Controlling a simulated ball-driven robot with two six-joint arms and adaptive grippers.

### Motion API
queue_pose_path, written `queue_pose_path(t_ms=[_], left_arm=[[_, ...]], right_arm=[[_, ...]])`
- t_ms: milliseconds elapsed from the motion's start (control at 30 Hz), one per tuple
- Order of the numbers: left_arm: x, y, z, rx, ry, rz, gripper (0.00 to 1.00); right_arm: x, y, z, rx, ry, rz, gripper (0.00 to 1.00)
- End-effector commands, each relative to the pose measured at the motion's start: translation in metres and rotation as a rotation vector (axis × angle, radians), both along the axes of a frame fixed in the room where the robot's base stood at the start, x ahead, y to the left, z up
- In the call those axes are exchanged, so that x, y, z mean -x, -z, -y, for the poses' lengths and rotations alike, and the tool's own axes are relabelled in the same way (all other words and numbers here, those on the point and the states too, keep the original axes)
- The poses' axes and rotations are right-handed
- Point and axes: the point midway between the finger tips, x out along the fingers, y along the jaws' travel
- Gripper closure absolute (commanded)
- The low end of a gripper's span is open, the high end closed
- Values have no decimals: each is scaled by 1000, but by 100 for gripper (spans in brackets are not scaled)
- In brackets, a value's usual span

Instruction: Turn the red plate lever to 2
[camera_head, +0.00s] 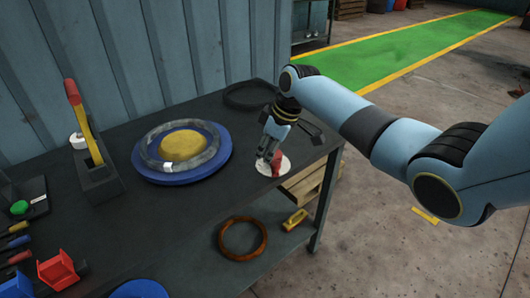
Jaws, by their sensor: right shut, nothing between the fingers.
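A small red lever (277,164) stands on a round white plate (286,166) near the right end of the dark table. My right gripper (268,157) comes down over the plate from above, with its fingers shut and empty. The fingertips are right beside the red lever, on its left side in the picture. I cannot tell if they touch it. The fingers partly cover the plate, and no number marks can be read on it. My left gripper is not in view.
A blue disc (218,168) with a grey ring lies left of the plate. A yellow lever with red grip (73,92) stands at the far left. A black ring (249,94) lies at the back. A brown ring (242,252) appears to be on a lower shelf.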

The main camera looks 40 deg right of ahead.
Motion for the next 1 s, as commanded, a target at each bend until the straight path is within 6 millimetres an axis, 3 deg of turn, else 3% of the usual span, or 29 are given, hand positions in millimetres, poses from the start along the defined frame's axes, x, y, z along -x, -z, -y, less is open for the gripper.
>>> queue_pose_path(t_ms=[533, 1000], left_arm=[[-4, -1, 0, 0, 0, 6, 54], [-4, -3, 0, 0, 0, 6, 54]], right_arm=[[16, 0, 16, 0, -442, 0, 100], [20, 0, 21, 0, -448, 1, 100]])
